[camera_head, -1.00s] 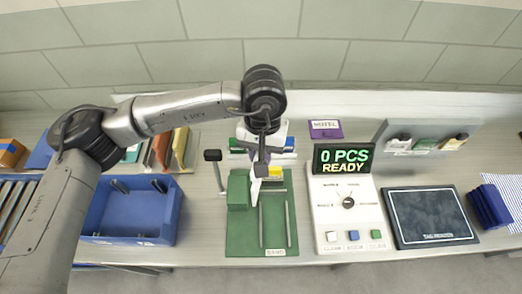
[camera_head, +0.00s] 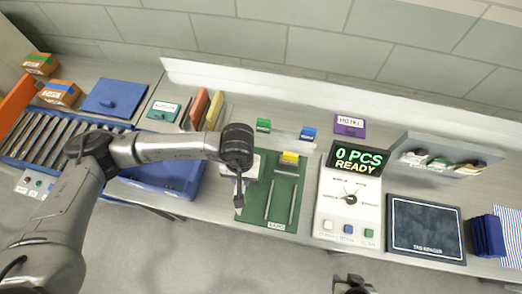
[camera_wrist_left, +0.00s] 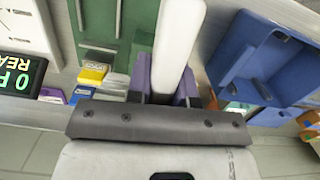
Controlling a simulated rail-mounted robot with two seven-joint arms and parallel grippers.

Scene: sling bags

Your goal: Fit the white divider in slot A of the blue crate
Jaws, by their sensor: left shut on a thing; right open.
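The white divider (camera_wrist_left: 180,35) is a long white strip in the left wrist view. My left gripper (camera_wrist_left: 172,82) is shut on it between purple fingers. In the head view my left gripper (camera_head: 239,202) hangs over the left part of the green board, to the right of the blue crate; the divider is hard to make out there. The blue crate (camera_head: 165,190) is partly hidden by my left arm. Its open inside shows in the left wrist view (camera_wrist_left: 250,62), apart from the divider. Slot A's label is not readable. My right gripper (camera_head: 350,285) is open at the bottom edge.
The green board (camera_head: 285,205) carries metal rails and a yellow block (camera_head: 290,157). A white control box (camera_head: 345,205) with a display stands right of it. Orange and yellow panels (camera_head: 213,112) stand behind the crate. A roller conveyor (camera_head: 50,135) lies at left.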

